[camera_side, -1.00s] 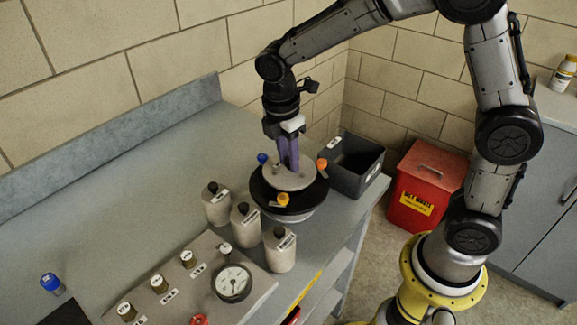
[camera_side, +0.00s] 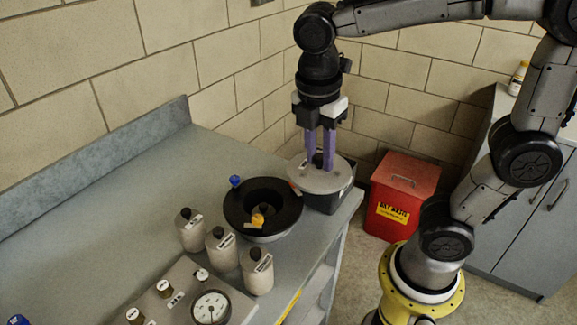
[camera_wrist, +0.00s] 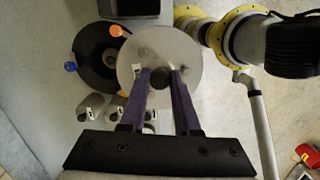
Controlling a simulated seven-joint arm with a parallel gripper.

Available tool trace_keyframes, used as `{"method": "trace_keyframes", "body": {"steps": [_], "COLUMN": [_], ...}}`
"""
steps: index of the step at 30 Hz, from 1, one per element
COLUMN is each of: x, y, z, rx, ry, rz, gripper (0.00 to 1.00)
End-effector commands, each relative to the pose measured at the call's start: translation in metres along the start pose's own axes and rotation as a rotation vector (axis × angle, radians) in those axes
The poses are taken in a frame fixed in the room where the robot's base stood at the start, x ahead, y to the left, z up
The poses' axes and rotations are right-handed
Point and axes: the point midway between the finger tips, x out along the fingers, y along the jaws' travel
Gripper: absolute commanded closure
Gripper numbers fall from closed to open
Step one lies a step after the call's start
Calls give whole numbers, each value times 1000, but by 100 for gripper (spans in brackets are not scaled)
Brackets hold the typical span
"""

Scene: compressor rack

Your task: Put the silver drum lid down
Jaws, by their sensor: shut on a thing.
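My gripper (camera_side: 320,160) is shut on the knob of the round silver drum lid (camera_side: 330,183) and holds it up in the air, roughly level. In the wrist view the lid (camera_wrist: 187,62) hangs under my purple fingers (camera_wrist: 160,75) and overlaps the edge of the drum ring (camera_wrist: 88,58).
Blue (camera_side: 235,181) and orange (camera_side: 258,219) clamp knobs sit around the drum. Several grey bottles (camera_side: 222,250) and a gauge panel (camera_side: 180,290) are in front. The bench (camera_side: 130,215) left of the drum is clear. A red waste bin (camera_side: 400,190) stands on the floor.

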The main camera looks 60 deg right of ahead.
Motion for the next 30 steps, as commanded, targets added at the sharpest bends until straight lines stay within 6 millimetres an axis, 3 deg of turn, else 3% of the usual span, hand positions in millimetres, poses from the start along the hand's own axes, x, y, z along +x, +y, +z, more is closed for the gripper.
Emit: {"method": "trace_keyframes", "body": {"steps": [4,9,14,18,23,30], "x": [-11,-7,14,44,79,110], "y": [46,110,167,207,228,228], "z": [-5,6,29,59,90,108], "rx": [-68,-92,-76,-34,37,86], "ry": [-1,-1,-1,0,0,0], "rz": [9,12,10,4,-2,-4], "gripper": [100,100,100,100,100,100]}}
